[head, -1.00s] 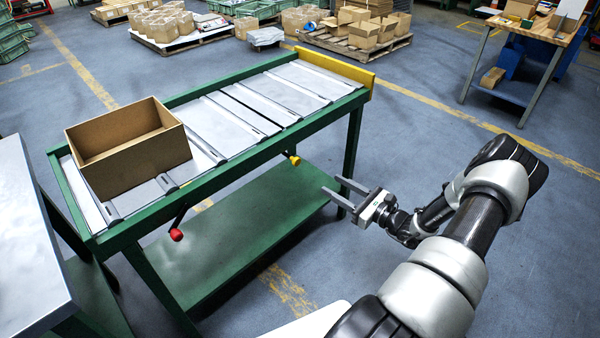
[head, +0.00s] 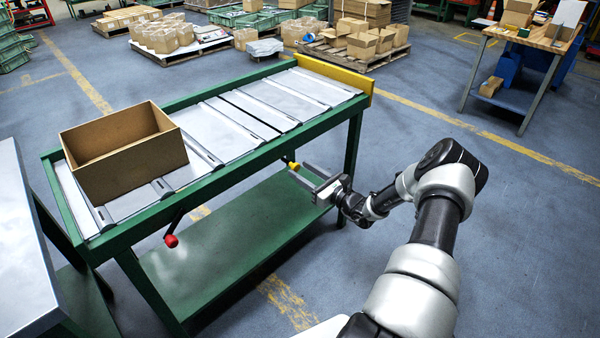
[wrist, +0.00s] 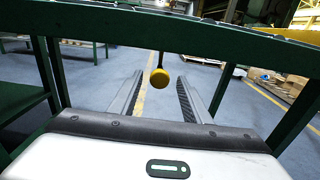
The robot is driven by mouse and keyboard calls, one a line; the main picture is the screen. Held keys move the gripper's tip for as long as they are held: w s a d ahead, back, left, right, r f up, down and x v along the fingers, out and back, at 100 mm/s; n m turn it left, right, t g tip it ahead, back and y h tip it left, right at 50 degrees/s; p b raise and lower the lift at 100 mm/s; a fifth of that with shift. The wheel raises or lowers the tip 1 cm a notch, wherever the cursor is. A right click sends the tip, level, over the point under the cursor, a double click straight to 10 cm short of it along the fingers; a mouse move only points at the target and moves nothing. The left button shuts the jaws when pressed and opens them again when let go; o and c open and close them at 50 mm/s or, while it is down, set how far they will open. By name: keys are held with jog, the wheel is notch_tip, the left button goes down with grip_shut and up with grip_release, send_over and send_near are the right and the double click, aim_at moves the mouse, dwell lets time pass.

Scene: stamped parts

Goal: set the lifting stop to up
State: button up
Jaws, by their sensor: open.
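A green-framed roller table (head: 225,162) has two knobs under its near side rail. The yellow knob (head: 293,166) is to the right; in the wrist view this knob (wrist: 159,78) hangs on a short dark stem below the rail. The red knob (head: 171,241) is to the left, on a dark rod slanting down. A yellow plate (head: 335,77) runs across the table's far right end. No label shows which part is the lifting stop. My gripper (head: 300,172) is open and empty, its fingertips close to the yellow knob. In the wrist view the knob appears between the fingers.
An open cardboard box (head: 130,165) sits on the table's left end. A green lower shelf (head: 235,240) lies below my gripper. A grey-topped bench (head: 22,245) stands at the left.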

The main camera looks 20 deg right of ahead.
jog(key=shift+x, duration=0.85)
grip_shut()
notch_tip(320, 180, up, 7)
jog(key=p, duration=0.4)
jog(key=shift+f, duration=0.25)
grip_release()
